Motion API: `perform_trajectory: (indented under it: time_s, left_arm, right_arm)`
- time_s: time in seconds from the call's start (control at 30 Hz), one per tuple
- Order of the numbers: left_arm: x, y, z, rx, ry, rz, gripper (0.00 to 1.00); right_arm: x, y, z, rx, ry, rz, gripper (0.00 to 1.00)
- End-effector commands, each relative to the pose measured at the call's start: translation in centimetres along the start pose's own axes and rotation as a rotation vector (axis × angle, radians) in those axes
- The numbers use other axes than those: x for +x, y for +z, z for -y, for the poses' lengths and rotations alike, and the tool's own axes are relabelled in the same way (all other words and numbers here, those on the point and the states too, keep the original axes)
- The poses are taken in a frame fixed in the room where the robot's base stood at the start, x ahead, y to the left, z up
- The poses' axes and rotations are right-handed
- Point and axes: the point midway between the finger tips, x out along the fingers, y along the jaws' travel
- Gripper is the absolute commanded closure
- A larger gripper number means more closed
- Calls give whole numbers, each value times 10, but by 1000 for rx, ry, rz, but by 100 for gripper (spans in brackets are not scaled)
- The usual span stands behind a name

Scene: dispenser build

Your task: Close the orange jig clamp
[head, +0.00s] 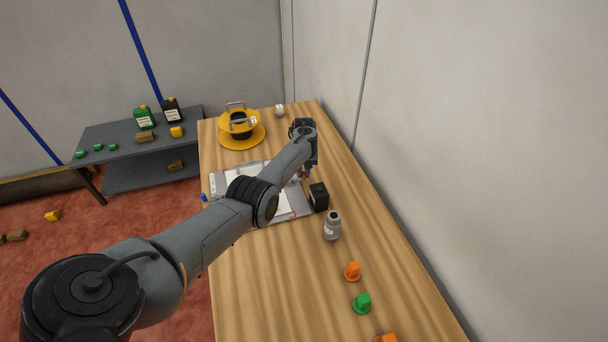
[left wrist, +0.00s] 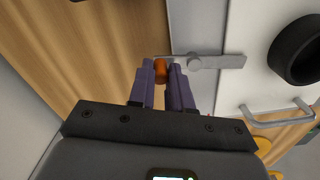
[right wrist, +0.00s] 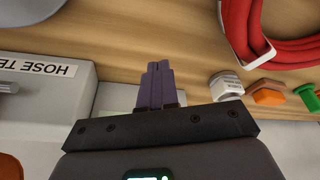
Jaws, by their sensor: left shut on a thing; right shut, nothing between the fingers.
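My left gripper (left wrist: 162,65) is shut on the orange clamp handle (left wrist: 161,72), which sits between its purple fingers in the left wrist view. A flat grey lever (left wrist: 218,62) with a round pivot runs right from the handle, over the edge of the white jig plate (left wrist: 245,88). In the head view my left gripper (head: 308,172) is at the right edge of the jig plate (head: 290,214); my own arm hides much of the plate, and the clamp is hard to make out there. My right gripper (right wrist: 157,68) is shut and empty, away from the jig.
A black box (head: 319,197) and grey bottle (head: 332,227) stand close to my left gripper. Orange (head: 352,271) and green (head: 362,303) parts lie nearer on the bench. A yellow reel (head: 240,128) stands at the back. In the right wrist view are a red hose (right wrist: 245,35) and a labelled grey box (right wrist: 50,88).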

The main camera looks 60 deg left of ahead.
Motion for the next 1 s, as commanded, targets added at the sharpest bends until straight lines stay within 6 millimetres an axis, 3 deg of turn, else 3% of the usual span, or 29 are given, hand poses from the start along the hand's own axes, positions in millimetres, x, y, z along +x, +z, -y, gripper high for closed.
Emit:
perform_trajectory:
  time_s: [0.33,0.83,0.87,1.0]
  left_arm:
    - [1,-6,2,-144,-1,0,100]
    - [1,-7,2,-166,-2,-1,100]
    - [1,-7,2,-166,-2,-1,80]
    - [1,-7,2,-166,-1,-1,58]
  right_arm:
    - [10,3,0,-1,1,0,100]
    - [10,4,-2,-9,8,2,100]
    - [10,4,-2,-9,8,2,100]
    - [10,4,-2,-8,7,1,100]
